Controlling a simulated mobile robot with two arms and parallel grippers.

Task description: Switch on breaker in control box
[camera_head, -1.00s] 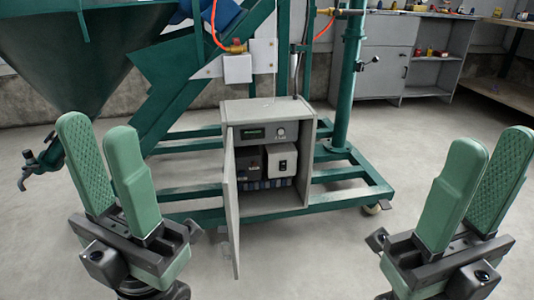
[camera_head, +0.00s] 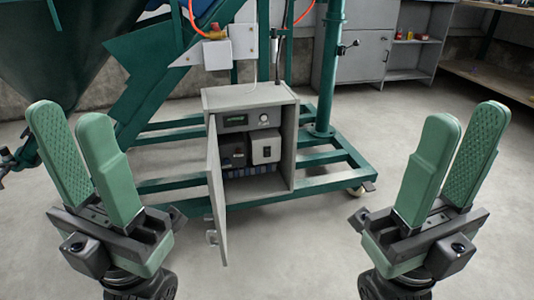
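The grey control box (camera_head: 250,98) stands on the green frame in the middle of the head view. Its door (camera_head: 216,190) is swung open toward me on the left side. Inside are a panel with a small display and a knob (camera_head: 264,118), a dark unit (camera_head: 233,152) and a white unit (camera_head: 266,148). I cannot tell which part is the breaker. My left gripper (camera_head: 76,130) is open and empty, left of the box and apart from it. My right gripper (camera_head: 460,140) is open and empty, well to the right of the box.
A green hopper (camera_head: 50,50) is at upper left. A grey cabinet (camera_head: 375,45) and a shelf (camera_head: 490,80) stand behind. The floor before the box is clear.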

